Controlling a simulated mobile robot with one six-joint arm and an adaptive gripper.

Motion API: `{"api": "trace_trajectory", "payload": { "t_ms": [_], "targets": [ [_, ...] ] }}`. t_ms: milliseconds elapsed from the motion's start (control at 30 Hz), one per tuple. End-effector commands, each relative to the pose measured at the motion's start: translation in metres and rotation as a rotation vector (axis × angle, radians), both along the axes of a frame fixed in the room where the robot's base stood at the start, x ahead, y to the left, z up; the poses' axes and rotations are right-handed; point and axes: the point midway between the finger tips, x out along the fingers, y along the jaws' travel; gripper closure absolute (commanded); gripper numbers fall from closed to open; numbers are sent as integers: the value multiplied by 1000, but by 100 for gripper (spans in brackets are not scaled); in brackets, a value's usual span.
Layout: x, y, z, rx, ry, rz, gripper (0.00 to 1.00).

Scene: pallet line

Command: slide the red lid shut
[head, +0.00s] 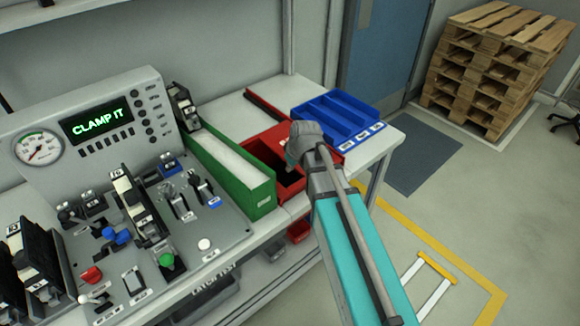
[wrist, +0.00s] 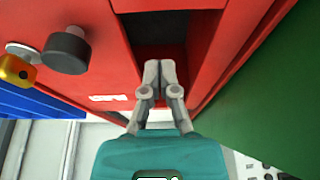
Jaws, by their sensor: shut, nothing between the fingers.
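The red box (head: 262,152) stands on the bench between a green box and a blue tray, partly hidden by my arm in the head view. A dark opening shows in its top. In the wrist view, the opening (wrist: 160,32) lies beyond my fingertips, and a red panel that looks like the lid (wrist: 90,18) covers the area to its left. A dark round knob (wrist: 67,50) stands on that panel. My gripper (wrist: 160,75) is shut and empty, with its fingertips at the opening. I cannot tell whether they touch the box or lid.
The green box (head: 230,165) is close on the left in the head view. The blue tray (head: 340,115) is close on the right. A control panel (head: 150,225) with levers and knobs fills the left. Open floor lies right of the bench.

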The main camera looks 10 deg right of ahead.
Motion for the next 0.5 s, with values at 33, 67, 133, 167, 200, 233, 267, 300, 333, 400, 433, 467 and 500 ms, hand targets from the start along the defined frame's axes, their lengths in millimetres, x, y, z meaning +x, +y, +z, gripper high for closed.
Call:
{"api": "trace_trajectory", "payload": {
  "t_ms": [33,67,133,167,200,233,267,300,333,400,433,467,500],
  "targets": [
    [-2,-1,9,0,0,0,100],
    [-3,-2,11,0,0,-1,100],
    [-4,-3,17,0,0,-1,100],
    [-5,-3,19,0,0,-1,100],
    [-6,-4,22,0,0,-1,100],
    [-7,-4,25,0,0,-1,100],
    [-7,-5,27,0,0,-1,100],
    [-8,-5,30,0,0,-1,100],
    [-9,-6,33,0,0,-1,100],
    [-11,-7,38,0,0,-1,100],
    [-11,-7,41,0,0,0,100],
    [-12,-8,43,0,0,0,100],
    [-13,-8,46,1,1,0,100]
  ]
}}
